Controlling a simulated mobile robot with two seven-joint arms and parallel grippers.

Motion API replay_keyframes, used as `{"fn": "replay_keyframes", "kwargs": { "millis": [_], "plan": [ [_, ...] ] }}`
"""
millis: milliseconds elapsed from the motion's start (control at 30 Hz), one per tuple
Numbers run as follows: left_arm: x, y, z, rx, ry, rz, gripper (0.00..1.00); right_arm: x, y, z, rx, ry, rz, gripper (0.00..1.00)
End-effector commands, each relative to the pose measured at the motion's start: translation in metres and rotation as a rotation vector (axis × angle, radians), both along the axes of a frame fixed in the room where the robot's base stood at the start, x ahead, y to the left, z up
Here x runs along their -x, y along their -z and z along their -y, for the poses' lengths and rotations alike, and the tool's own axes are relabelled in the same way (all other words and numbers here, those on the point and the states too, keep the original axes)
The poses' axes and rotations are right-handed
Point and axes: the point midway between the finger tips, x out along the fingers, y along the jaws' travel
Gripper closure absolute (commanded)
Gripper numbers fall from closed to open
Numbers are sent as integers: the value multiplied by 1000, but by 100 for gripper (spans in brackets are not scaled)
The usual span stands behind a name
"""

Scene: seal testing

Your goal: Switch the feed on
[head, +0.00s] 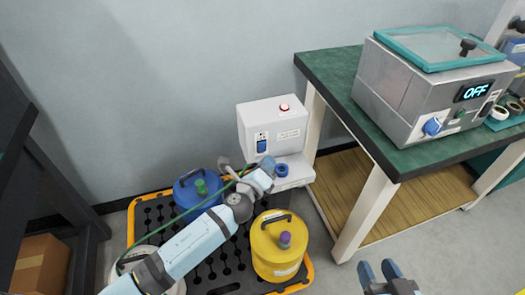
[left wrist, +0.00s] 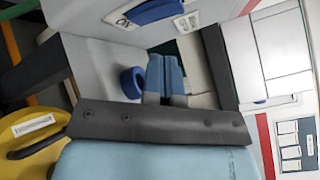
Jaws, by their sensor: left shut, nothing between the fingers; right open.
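The switch also shows at the top of the left wrist view (left wrist: 158,9), beside a small label (left wrist: 122,20). My left gripper (head: 268,166) is shut and empty, just below the switch and apart from it in the left wrist view (left wrist: 165,72). My right gripper (head: 386,272) is open and empty at the bottom, away from the unit.
A yellow canister (head: 276,255) and a blue canister (head: 190,192) stand on a black and orange pallet (head: 220,275) below my left arm. A green-topped table (head: 415,158) on the right carries a steel machine (head: 395,85) whose display reads OFF (head: 474,92).

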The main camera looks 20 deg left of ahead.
Motion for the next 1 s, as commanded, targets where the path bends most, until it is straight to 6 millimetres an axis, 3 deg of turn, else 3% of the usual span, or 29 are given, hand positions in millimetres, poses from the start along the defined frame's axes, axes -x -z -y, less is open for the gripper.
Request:
{"fn": "replay_keyframes", "kwargs": {
  "millis": [400, 1000],
  "plan": [
    [33, -5, 22, 2, 0, 0, 100, 0, -3, 0, 1, -1, -4, 54],
    [35, -6, 23, 1, 0, 0, 100, 0, -4, 0, -1, 0, 1, 54]
  ]
}}
